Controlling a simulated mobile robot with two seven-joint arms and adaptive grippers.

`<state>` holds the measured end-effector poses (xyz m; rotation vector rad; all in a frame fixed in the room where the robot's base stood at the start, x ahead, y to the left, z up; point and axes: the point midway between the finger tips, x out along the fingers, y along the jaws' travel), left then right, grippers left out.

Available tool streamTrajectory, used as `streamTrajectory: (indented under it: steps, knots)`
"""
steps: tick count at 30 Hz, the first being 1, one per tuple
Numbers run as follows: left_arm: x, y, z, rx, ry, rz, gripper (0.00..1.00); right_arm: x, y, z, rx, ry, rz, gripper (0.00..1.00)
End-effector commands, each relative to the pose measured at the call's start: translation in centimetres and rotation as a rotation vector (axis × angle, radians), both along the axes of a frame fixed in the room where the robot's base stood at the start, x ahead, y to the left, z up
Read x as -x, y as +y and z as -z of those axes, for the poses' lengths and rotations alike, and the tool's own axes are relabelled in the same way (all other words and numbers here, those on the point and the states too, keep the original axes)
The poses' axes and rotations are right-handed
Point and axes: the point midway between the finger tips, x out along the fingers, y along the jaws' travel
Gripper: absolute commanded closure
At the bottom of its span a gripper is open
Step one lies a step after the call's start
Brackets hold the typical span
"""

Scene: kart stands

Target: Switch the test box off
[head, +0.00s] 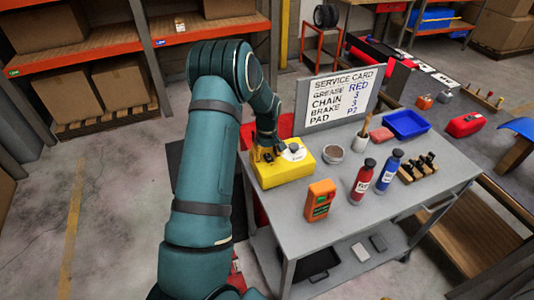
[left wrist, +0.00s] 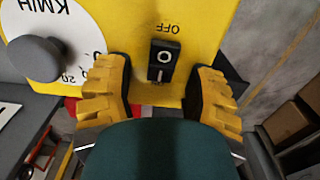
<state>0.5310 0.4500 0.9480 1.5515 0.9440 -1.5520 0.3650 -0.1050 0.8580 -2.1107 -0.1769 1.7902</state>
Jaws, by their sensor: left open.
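Beside the dial is a black rocker switch (left wrist: 164,61) marked O and I, with OFF printed by the O end. Which end is pressed in, I cannot tell. My left gripper (head: 266,154) is over the left part of the box. In the left wrist view its yellow fingers (left wrist: 162,88) are open, one on each side of the switch, with nothing between them gripped. My right gripper is out of view.
A service card (head: 338,97) stands behind the box. Shelves with cartons are at the back left.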

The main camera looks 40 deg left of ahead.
Motion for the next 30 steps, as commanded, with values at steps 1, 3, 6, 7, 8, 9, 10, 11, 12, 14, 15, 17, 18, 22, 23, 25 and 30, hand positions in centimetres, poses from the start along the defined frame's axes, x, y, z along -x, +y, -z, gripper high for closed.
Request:
streamTrajectory:
  steps: [1, 3, 6, 7, 8, 9, 10, 11, 12, 14, 15, 17, 18, 22, 23, 25, 30]
  knots:
    - [0.0, 0.0, 0.0, 0.000, 0.000, 0.000, 0.45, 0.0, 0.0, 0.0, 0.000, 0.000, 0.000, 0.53]
    - [0.0, 0.0, 0.0, 0.000, 0.000, 0.000, 0.45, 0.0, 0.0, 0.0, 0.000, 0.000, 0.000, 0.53]
    - [0.0, 0.0, 0.0, 0.000, 0.000, 0.000, 0.71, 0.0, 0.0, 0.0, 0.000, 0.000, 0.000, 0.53]
    - [0.0, 0.0, 0.0, 0.000, 0.000, 0.000, 0.81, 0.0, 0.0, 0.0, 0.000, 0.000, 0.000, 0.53]
    - [0.0, 0.0, 0.0, 0.000, 0.000, 0.000, 0.92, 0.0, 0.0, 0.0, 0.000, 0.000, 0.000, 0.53]
    - [0.0, 0.0, 0.0, 0.000, 0.000, 0.000, 1.00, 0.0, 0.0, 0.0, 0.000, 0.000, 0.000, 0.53]
    - [0.0, 0.0, 0.0, 0.000, 0.000, 0.000, 1.00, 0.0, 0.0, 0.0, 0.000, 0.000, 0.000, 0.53]
    - [0.0, 0.0, 0.0, 0.000, 0.000, 0.000, 1.00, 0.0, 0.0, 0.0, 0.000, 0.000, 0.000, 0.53]
    - [0.0, 0.0, 0.0, 0.000, 0.000, 0.000, 1.00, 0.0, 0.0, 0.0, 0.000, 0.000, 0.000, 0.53]
    - [0.0, 0.0, 0.0, 0.000, 0.000, 0.000, 1.00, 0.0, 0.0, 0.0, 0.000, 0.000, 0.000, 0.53]
    - [0.0, 0.0, 0.0, 0.000, 0.000, 0.000, 1.00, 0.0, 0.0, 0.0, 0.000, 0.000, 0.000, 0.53]
    - [0.0, 0.0, 0.0, 0.000, 0.000, 0.000, 1.00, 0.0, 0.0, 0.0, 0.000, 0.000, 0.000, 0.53]
    - [0.0, 0.0, 0.0, -0.001, 0.000, 0.001, 1.00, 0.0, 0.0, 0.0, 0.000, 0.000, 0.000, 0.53]
    - [0.0, -0.2, 0.1, -0.033, -0.014, 0.004, 1.00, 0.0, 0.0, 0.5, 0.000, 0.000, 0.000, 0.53]
    - [0.0, -0.2, 0.1, -0.047, -0.021, 0.005, 1.00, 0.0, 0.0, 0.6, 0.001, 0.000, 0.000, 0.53]
    - [0.0, -0.4, 0.1, -0.083, -0.041, 0.006, 1.00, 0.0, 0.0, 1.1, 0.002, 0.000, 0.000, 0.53]
    - [0.2, -0.5, 0.1, -0.171, -0.084, 0.005, 1.00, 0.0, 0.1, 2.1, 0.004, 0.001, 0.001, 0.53]
